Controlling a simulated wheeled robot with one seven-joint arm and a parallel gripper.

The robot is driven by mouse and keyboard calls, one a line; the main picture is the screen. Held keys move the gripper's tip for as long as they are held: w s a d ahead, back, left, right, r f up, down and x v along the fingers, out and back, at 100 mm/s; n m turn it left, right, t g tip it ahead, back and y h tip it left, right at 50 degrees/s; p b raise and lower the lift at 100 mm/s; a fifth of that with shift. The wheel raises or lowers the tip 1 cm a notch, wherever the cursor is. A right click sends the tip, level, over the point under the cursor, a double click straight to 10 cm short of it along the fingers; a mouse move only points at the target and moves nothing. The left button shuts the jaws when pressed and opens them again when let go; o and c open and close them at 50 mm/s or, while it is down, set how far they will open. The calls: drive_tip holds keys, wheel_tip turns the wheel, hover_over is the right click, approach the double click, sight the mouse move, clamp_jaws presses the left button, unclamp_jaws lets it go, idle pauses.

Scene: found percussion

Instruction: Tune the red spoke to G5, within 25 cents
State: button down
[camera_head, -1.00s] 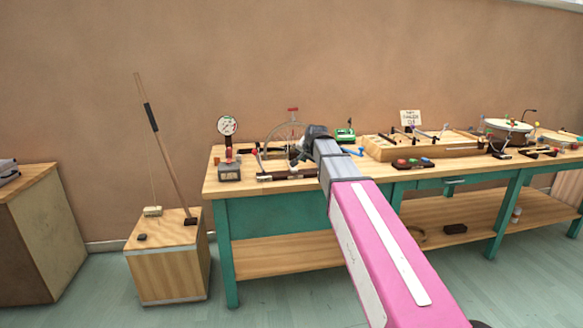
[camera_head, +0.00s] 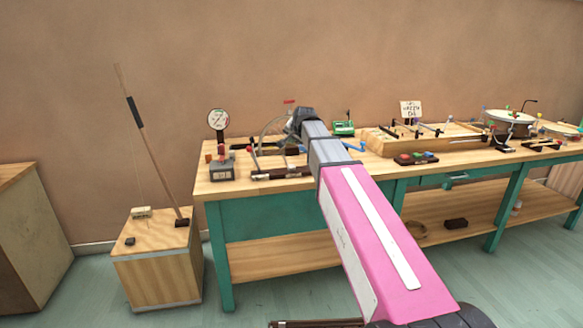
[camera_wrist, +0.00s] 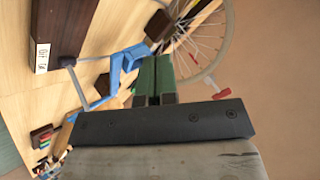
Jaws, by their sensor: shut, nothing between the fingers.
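A spoked wheel (camera_head: 268,134) stands at the back left of the bench, partly hidden behind my arm; its rim and spokes fill the upper right of the wrist view (camera_wrist: 230,35). A small red piece (camera_head: 289,102) is at the wheel's top; a red piece on a pale stem also shows in the wrist view (camera_wrist: 222,94). A blue bracket-like part (camera_wrist: 124,66) is just left of the fingers. Touching cannot be told.
The bench (camera_head: 225,188) holds a round dial (camera_head: 218,119) at left, a green device (camera_head: 344,128), a handwritten sign (camera_head: 410,108) too small to read surely, a wooden tray (camera_head: 370,137) and drums (camera_head: 510,118). A wooden box with a pole (camera_head: 155,262) stands on the floor.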

sight(293, 166)
drive_tip(key=shift+f, duration=4.15)
drive_tip(key=shift+f, duration=0.4)
drive_tip(key=shift+f, duration=0.55)
drive_tip(key=shift+r, duration=1)
drive_tip(key=shift+r, duration=2.5)
